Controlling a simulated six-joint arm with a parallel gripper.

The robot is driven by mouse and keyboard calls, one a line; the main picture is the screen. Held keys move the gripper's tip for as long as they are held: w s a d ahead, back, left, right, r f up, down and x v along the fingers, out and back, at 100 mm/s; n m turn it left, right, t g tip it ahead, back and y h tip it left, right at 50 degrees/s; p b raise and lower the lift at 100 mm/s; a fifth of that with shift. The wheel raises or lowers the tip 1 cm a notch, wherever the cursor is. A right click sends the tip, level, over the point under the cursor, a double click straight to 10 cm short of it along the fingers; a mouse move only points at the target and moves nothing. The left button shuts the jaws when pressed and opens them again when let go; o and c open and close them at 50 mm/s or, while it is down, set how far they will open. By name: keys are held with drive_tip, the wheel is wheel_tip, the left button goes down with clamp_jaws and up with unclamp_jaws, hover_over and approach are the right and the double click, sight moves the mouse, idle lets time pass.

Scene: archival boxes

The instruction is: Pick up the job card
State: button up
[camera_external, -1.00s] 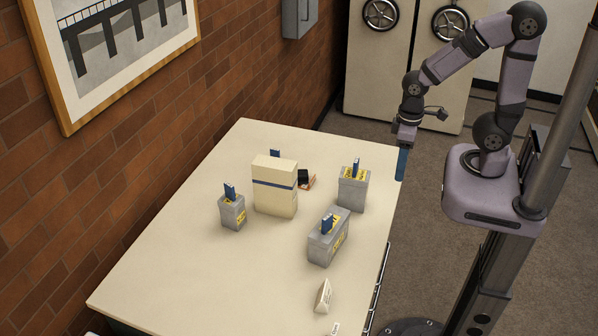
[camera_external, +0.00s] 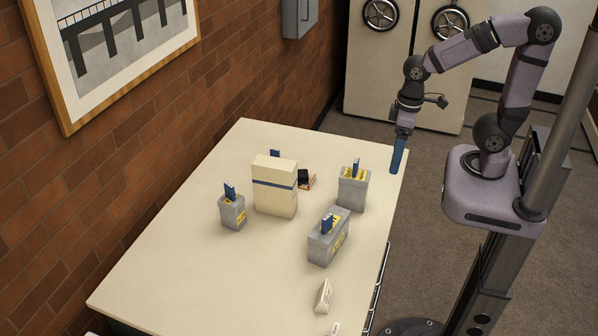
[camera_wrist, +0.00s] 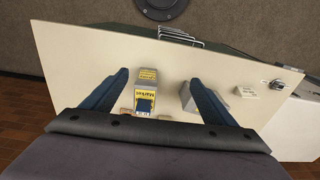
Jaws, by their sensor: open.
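I cannot tell for sure which thing is the job card. Grey boxes hold upright blue pieces and yellow cards or labels: one at the right (camera_external: 352,193), one in front (camera_external: 327,247), one at the left (camera_external: 232,215). In the wrist view, a box with a yellow printed face (camera_wrist: 146,97) shows between my fingers, farther off. A small white tent-shaped piece (camera_external: 324,297) stands near the table's front right; it also shows in the wrist view (camera_wrist: 247,90). My gripper (camera_external: 395,170) is over the table's right edge, pointing down, with blue fingers apart and empty (camera_wrist: 160,77).
A tall cream box with a blue band (camera_external: 275,190) stands mid-table; another blue piece (camera_external: 275,153) shows behind it. A small black-and-red item (camera_external: 305,179) lies beside it. The table's left front (camera_external: 180,280) is clear. A brick wall (camera_external: 120,140) borders the left side.

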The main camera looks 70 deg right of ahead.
drive_tip(key=w+a+n+t+y+b, duration=0.1)
drive_tip(key=w+a+t+y+b, duration=0.15)
drive_tip(key=w+a, duration=0.45)
drive_tip(key=w+a+f+n+t+y+b, duration=0.1)
drive_tip(key=w+a+t+b, duration=0.15)
drive_tip(key=a, duration=0.85)
drive_tip(key=w+a+n+t+y+b, duration=0.1)
drive_tip(key=w+a+t+y+b, duration=0.15)
drive_tip(key=w+a, duration=0.45)
drive_tip(key=r+m+t+h+b, duration=0.1)
drive_tip(key=t+h+b, duration=0.1)
drive_tip(key=t+b, duration=0.4)
hover_over(326, 291)
drive_tip(key=w, duration=0.2)
drive_tip(key=t, duration=0.1)
drive_tip(key=s+f+m+t+h+b, duration=0.1)
drive_tip(key=s+t+h, duration=0.2)
drive_tip(key=s, duration=0.2)
wheel_tip(326, 291, down, 20)
drive_tip(key=shift+r, duration=0.2)
drive_tip(key=shift+w+a+r+p, duration=0.1)
drive_tip(key=shift+w+p, duration=0.7)
drive_tip(key=shift+w, duration=0.5)
drive_tip(key=shift+w+a+p, duration=0.15)
drive_tip(key=shift+w+p, duration=0.45)
drive_tip(key=shift+w, duration=0.6)
drive_tip(key=shift+w+a+p, duration=0.15)
drive_tip(key=shift+w+p, duration=0.4)
drive_tip(key=shift+w, duration=0.6)
drive_tip(key=c, duration=1.1)
